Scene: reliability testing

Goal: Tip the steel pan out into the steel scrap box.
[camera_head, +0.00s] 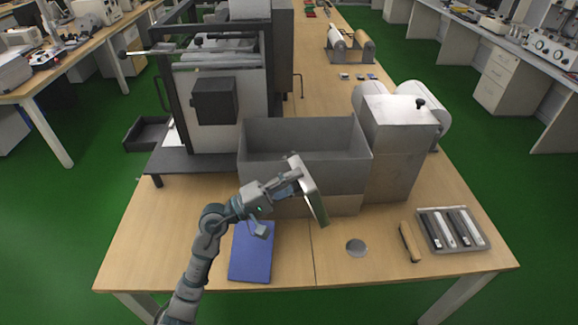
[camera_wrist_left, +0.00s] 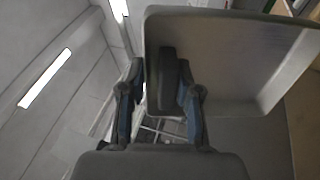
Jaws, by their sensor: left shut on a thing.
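My left gripper (camera_head: 294,178) is shut on the wall of the steel pan (camera_head: 316,203), a pale grey shallow pan. The pan is steeply tilted, almost on edge, and overlaps the front wall of the large grey open box (camera_head: 345,177) in the head view. I take this to be the steel scrap box; its visible inside looks empty. I cannot tell how far the pan is from the wall. In the left wrist view, the fingers (camera_wrist_left: 160,100) pinch the pan's wall (camera_wrist_left: 225,50), and no contents show in it. My right gripper is not in view.
A blue mat (camera_head: 252,252) lies below my left arm. A grey cabinet (camera_head: 395,155) stands right of the box; a dark-framed machine (camera_head: 215,100) stands behind left.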

